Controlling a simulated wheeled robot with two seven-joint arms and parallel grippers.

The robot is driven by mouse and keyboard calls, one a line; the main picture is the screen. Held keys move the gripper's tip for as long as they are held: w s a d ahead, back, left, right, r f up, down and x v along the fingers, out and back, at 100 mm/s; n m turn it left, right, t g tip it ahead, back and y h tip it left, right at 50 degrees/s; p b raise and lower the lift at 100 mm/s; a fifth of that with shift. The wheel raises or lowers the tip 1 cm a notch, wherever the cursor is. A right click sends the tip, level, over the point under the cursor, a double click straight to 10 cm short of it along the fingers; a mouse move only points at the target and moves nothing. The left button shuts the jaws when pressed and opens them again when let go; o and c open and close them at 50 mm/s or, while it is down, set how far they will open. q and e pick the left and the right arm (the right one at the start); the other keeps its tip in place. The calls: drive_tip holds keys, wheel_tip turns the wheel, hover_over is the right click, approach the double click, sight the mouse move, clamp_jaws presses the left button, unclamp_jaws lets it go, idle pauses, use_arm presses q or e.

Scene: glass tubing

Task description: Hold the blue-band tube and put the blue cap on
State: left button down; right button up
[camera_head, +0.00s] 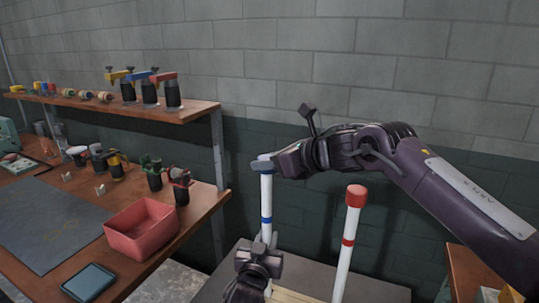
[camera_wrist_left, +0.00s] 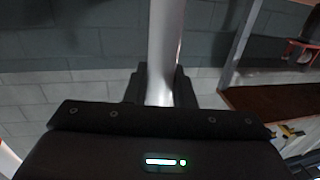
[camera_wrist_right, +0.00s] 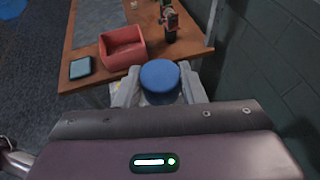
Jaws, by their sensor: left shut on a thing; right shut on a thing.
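The blue-band tube (camera_head: 267,193) is white and stands upright in the head view, with a blue band low on it. My left gripper (camera_head: 262,250) is shut on its lower part; the left wrist view shows the pale tube (camera_wrist_left: 165,50) between the fingers (camera_wrist_left: 162,85). My right gripper (camera_head: 264,164) is at the tube's top. In the right wrist view the round blue cap (camera_wrist_right: 160,78) sits between the right fingers (camera_wrist_right: 158,88). In the head view the fingers hide most of the cap, so I cannot tell whether it is seated on the tube.
A second white tube (camera_head: 345,245) with a red band and red cap stands to the right, close below my right arm. A red bin (camera_head: 142,230) and a dark tablet (camera_head: 88,282) are on the wooden bench at left. A shelf (camera_head: 130,108) with clamps is above it.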

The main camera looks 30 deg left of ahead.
drive_tip(key=shift+f, duration=1.15)
drive_tip(key=o, duration=1)
drive_tip(key=shift+o, duration=0.2)
drive_tip(key=shift+d, duration=0.1)
drive_tip(key=v, duration=1.1)
drive_tip(key=shift+d+r, duration=0.15)
drive_tip(key=shift+d, duration=0.2)
